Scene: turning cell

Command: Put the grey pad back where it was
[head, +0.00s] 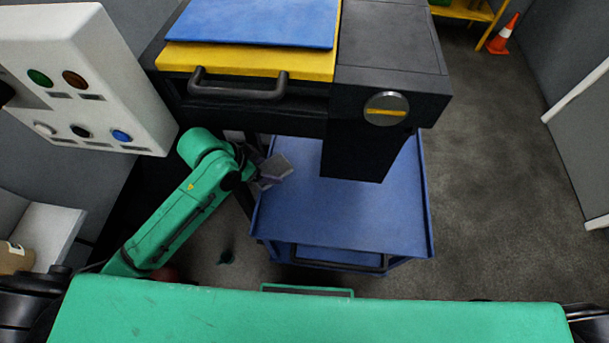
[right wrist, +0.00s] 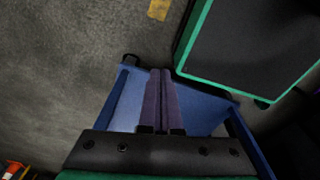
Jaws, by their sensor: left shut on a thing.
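My left gripper (head: 268,178) is shut on the grey pad (head: 277,165), a small flat piece, at the left edge of the blue cart. The jaws hide part of the pad. The pad shows over the upper left corner of the cart's top (head: 345,215); I cannot tell whether it touches. My right gripper is outside the head view. In the right wrist view its two purple fingers (right wrist: 160,75) lie together, shut with nothing seen between them, with the blue cart (right wrist: 204,106) beyond them.
A dark machine with a yellow-edged drawer, black handle (head: 238,92) and round knob (head: 386,108) overhangs the cart's far side. A white button panel (head: 85,85) stands left. An orange cone (head: 503,35) stands far right. The cart top is otherwise bare; floor right is clear.

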